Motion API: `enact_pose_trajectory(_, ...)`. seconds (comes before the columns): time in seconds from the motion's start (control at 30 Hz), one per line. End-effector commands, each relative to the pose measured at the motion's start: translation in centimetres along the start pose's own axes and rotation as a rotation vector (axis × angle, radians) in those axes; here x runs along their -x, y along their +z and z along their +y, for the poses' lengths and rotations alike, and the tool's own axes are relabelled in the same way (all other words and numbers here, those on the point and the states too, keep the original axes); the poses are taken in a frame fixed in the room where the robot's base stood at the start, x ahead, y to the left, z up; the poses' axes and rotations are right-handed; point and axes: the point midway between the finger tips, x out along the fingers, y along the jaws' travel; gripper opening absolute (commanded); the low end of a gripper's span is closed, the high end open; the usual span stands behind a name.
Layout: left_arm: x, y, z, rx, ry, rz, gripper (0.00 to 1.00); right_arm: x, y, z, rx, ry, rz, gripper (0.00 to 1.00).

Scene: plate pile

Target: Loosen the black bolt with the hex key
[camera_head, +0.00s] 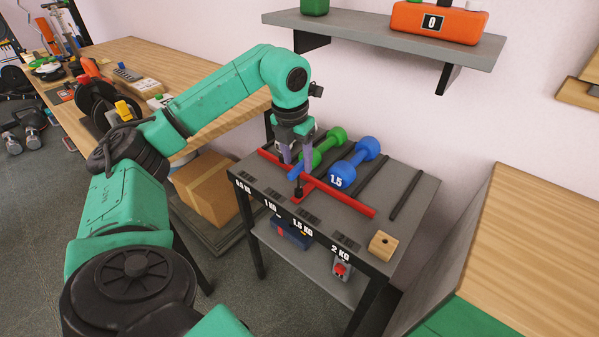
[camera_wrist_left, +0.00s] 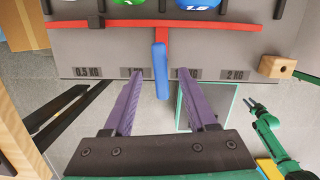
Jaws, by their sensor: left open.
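My left gripper (camera_head: 299,170) points down over the front of the grey rack. Its purple fingers are open, and they show in the left wrist view (camera_wrist_left: 160,105) on either side of a blue stick. This blue handle (camera_wrist_left: 161,70), seemingly the hex key's, appears between the fingers without visible contact. A black piece (camera_head: 298,192), seemingly the bolt, sits below at the front end of the short stem of a red T-shaped bar (camera_head: 345,200). The key's lower end is unclear.
A green dumbbell (camera_head: 323,147) and a blue dumbbell (camera_head: 353,163) lie behind the red bar. A wooden block (camera_head: 382,245) stands at the rack's front right corner. A wall shelf (camera_head: 385,35) hangs above. Wooden worktops flank the rack.

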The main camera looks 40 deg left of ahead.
Motion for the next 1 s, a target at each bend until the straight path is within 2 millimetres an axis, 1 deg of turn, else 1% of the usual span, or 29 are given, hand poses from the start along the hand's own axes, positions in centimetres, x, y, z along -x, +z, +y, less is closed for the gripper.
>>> enact_pose_trajectory(0.03, -1.4, -0.1, 0.0, 0.0, 0.001, 0.004, 0.57, -0.2, 0.0, 0.0, 0.0, 0.0, 0.0, 0.38)
enact_pose_trajectory(0.1, -3.0, -0.1, 0.0, -0.001, 0.001, 0.003, 0.57, -0.3, 0.0, 0.0, 0.0, 0.0, 0.0, 0.38)
enact_pose_trajectory(0.23, -5.0, 0.0, 0.0, -0.002, -0.001, 0.001, 0.57, -0.3, 0.0, 0.0, 0.001, 0.0, 0.001, 0.38)
enact_pose_trajectory(0.37, -5.9, 0.0, -0.1, -0.002, -0.001, -0.001, 0.57, -0.4, -0.1, 0.0, 0.001, 0.0, 0.001, 0.38)
enact_pose_trajectory(0.57, -5.9, 0.0, -0.1, -0.002, -0.002, -0.002, 0.57, -0.4, -0.2, 0.0, 0.001, 0.0, 0.003, 0.38)
enact_pose_trajectory(0.6, -5.9, 0.0, -0.1, -0.002, -0.002, -0.001, 0.5, -0.4, -0.2, 0.0, 0.001, 0.0, 0.003, 0.38)
enact_pose_trajectory(0.63, -5.9, 0.0, -0.1, -0.002, -0.002, -0.001, 0.38, -0.4, -0.2, 0.0, 0.001, 0.0, 0.004, 0.38)
enact_pose_trajectory(0.67, -5.9, 0.0, -0.1, -0.002, -0.002, -0.001, 0.27, -0.4, -0.2, 0.0, 0.001, 0.0, 0.004, 0.38)
enact_pose_trajectory(0.7, -5.9, 0.0, -0.1, -0.002, -0.002, -0.001, 0.12, -0.4, -0.2, 0.0, 0.001, 0.0, 0.004, 0.38)
enact_pose_trajectory(0.73, -5.9, 0.0, -0.1, -0.002, -0.002, -0.001, 0.0, -0.4, -0.2, 0.0, 0.001, 0.0, 0.004, 0.38)
enact_pose_trajectory(0.9, -5.8, 0.0, -0.1, 0.009, 0.0, -0.001, 0.0, -0.3, -0.2, 0.0, 0.0, 0.0, 0.005, 0.38)
enact_pose_trajectory(0.97, -5.7, 0.0, -0.1, 0.056, 0.007, 0.0, 0.0, 0.1, -0.3, 0.0, 0.0, 0.0, 0.005, 0.38)
enact_pose_trajectory(1.0, -5.6, 0.0, -0.1, 0.109, 0.016, 0.0, 0.0, 0.4, -0.3, 0.0, 0.0, 0.0, 0.005, 0.38)
